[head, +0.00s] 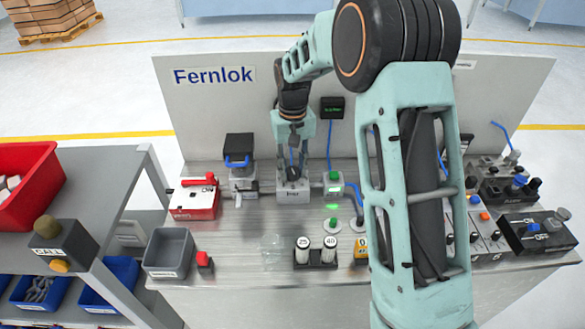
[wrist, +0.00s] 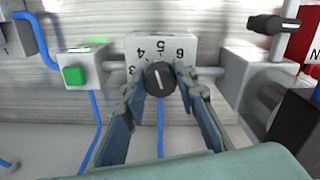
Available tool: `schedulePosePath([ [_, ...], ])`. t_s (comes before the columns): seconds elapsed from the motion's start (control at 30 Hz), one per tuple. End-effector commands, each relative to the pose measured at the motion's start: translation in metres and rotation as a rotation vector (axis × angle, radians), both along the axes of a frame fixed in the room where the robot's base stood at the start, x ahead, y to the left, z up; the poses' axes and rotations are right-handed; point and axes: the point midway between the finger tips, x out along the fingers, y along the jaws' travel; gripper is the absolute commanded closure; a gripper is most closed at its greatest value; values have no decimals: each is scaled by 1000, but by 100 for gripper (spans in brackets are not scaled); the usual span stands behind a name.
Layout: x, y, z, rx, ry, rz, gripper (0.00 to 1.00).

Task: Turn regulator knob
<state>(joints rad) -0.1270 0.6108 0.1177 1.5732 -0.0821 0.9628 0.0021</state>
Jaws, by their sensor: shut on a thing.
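The regulator is a light grey box (head: 293,194) on the bench, in the middle of the head view, below my gripper (head: 293,160). In the wrist view the regulator box (wrist: 182,46) shows upside-down numbers around a black round knob (wrist: 160,79) with a white pointer line. My gripper (wrist: 161,80) has one finger on each side of the knob and is shut on it. In the head view the knob is mostly hidden by the fingers.
A box with a green button (wrist: 74,75) sits beside the regulator, joined by a pipe. A red-and-white box (head: 195,202), a grey bin (head: 168,253) and a rack with two white cylinders (head: 316,252) stand around. A backboard (head: 215,105) rises behind.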

Motion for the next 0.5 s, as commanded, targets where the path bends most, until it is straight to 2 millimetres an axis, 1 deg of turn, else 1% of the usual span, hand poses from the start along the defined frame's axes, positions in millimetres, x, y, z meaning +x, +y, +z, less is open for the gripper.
schedulePosePath([
  [0.2, 1, 0, 1, 1, -2, 177, 98],
  [0.5, 1, -1, 1, 0, -3, 344, 98],
])
